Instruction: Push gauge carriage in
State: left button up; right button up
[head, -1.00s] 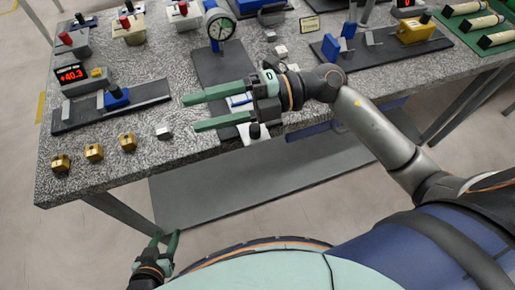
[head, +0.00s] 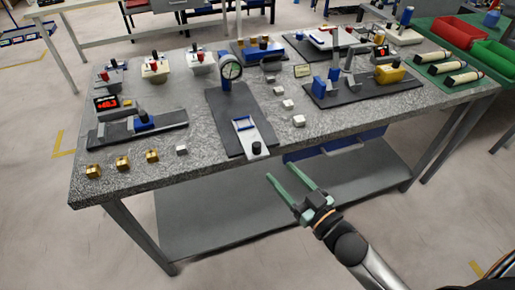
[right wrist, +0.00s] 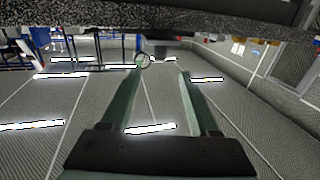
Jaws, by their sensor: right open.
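The dial gauge (head: 230,70) stands on a blue post at the back of a dark base plate (head: 224,110). In front of it on that plate is a pale carriage with a blue frame (head: 244,125). Its front end carries a black knob (head: 256,148) near the table's front edge. My right gripper (head: 286,175) is open and empty, in front of the table edge and apart from the carriage. Its two green fingers also show in the right wrist view (right wrist: 160,85), with nothing between them. My left gripper is out of view.
A digital readout (head: 106,103) and a blue slide block (head: 143,122) sit on the left. Several brass blocks (head: 122,163) line the front left edge. White blocks (head: 299,120) stand right of the plate. A lower shelf (head: 210,215) lies under the table.

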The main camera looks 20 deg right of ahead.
aim_at(259, 149)
jog(key=x, duration=1.2)
jog(key=shift+r, duration=0.1)
jog(key=shift+s, duration=0.1)
grip_shut()
dwell(1.0)
